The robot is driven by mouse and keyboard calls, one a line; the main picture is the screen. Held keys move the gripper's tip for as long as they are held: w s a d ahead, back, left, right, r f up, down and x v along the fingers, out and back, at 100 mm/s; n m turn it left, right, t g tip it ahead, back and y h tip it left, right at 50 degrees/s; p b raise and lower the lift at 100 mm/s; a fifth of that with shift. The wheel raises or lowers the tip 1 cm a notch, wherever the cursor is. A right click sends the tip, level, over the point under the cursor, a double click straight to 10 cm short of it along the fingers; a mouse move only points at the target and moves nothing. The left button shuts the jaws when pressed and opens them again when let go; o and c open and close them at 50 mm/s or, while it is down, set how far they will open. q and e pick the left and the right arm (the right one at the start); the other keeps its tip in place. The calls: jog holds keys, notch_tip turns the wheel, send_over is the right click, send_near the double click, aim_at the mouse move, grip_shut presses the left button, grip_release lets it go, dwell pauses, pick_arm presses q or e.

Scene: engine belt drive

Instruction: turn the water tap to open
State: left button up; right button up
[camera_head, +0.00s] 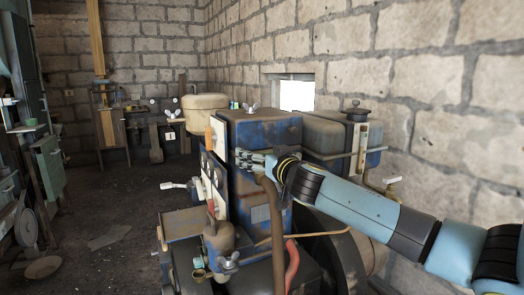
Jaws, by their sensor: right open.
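The blue engine housing (268,131) stands in the middle, worn and rusty. My right gripper (239,158) is open at its front, its fingers pointing left; I cannot tell whether they touch the housing. A small wing-shaped grey handle (251,109) stands on top of the housing, above the gripper. Another grey wing handle (229,262) shows low at the front, and a pale handle (391,181) sits on the right beside the tank. I cannot tell which of these is the water tap. My left gripper is out of view.
A brown upright pipe (276,240) passes just below my right gripper. A red curved lever (292,265) and a dark wheel (340,258) are lower down. A blue-grey tank (326,137) stands behind, near the brick wall (445,100). The floor (115,210) at left has free room.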

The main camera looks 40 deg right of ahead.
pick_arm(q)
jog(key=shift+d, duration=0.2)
pick_arm(e)
jog(key=shift+w, duration=0.1)
jog(key=shift+c, duration=0.7)
jog(key=c, duration=1)
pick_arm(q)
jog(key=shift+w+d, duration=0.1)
